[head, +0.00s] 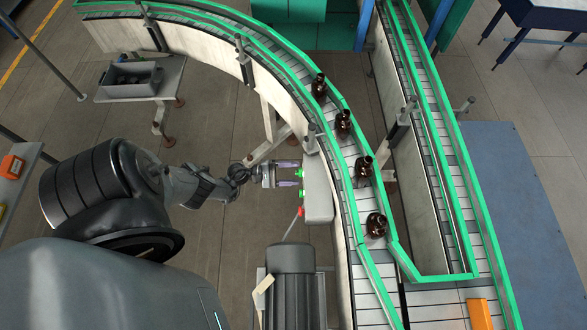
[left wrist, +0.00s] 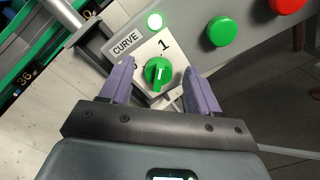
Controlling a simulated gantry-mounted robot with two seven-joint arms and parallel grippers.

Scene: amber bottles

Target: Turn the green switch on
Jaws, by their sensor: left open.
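The green switch (left wrist: 157,73) is a round knob with a raised grip on a white plate of the grey control box (head: 318,190). The plate carries the word CURVE, a 1, and a 0 partly hidden by a finger. The knob's grip stands nearly upright in the left wrist view; I cannot tell its exact setting. My left gripper (head: 294,173) is open, its purple fingers pointing at the box. In the left wrist view, its fingers (left wrist: 157,80) stand on either side of the knob, with visible gaps. My right gripper is not in view.
Several amber bottles (head: 343,124) stand on the curved conveyor (head: 284,73) behind the box. A side table with a grey bin (head: 131,79) stands at upper left.

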